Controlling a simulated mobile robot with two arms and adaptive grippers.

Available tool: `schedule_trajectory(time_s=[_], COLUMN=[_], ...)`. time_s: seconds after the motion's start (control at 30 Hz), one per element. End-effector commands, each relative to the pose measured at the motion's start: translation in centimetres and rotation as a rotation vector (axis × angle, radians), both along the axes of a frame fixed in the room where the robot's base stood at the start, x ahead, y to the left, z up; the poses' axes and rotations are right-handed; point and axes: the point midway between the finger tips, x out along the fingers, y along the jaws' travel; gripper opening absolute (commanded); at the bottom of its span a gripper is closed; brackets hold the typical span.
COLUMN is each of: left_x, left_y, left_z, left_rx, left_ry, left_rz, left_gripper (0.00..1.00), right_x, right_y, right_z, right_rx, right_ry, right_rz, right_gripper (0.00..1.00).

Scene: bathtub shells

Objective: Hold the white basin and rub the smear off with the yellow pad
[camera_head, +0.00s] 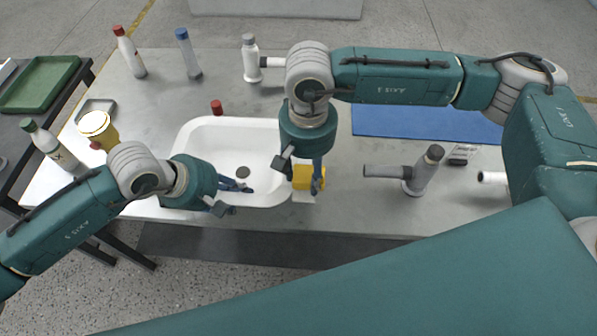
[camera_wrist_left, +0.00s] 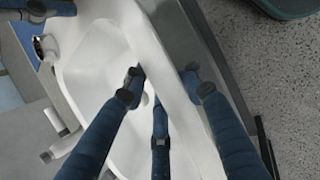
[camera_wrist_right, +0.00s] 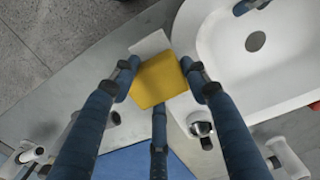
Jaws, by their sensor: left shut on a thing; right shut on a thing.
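The white basin (camera_head: 205,135) sits on the grey bench, left of centre. My left gripper (camera_head: 235,199) is shut on its near rim, one finger inside and one outside; the left wrist view shows the rim between the fingers (camera_wrist_left: 162,80). My right gripper (camera_head: 301,178) is shut on the yellow pad (camera_head: 303,180), just right of the basin. The right wrist view shows the pad (camera_wrist_right: 155,80) between the fingertips, apart from the basin wall (camera_wrist_right: 210,45). The basin's dark drain (camera_wrist_right: 256,41) is visible. I cannot make out a smear; my arms hide part of the basin.
A flat white piece (camera_wrist_right: 150,44) lies beside the pad. A blue mat (camera_head: 420,122) lies right. Bottles with red (camera_head: 131,55) and blue caps (camera_head: 189,55) stand at the back. A grey-capped pipe fitting (camera_head: 422,172) stands right. A yellow-and-white jar (camera_head: 98,128) is left.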

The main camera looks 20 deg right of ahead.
Motion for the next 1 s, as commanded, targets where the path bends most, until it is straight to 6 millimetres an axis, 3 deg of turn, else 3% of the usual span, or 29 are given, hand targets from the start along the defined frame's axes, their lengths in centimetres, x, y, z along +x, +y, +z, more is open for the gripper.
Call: schedule_trajectory(time_s=[0.03,0.6,1.0], left_x=[-0.1,-0.1,-0.1], left_y=[0.0,0.0,0.0], left_z=[-0.1,-0.1,-0.1], left_rx=[0.001,0.001,0.002], left_ry=[0.003,0.003,0.003], left_rz=[0.0,0.0,0.0], left_gripper=[0.05,0.05,0.05], right_x=[0.2,0.2,0.1], right_y=[0.1,0.1,0.1], right_z=[1.4,6.3,7.2], right_rx=[0.004,0.004,0.003], right_ry=[-0.009,-0.008,-0.004], right_rz=[0.001,0.002,0.002], right_gripper=[0.24,0.24,0.24])
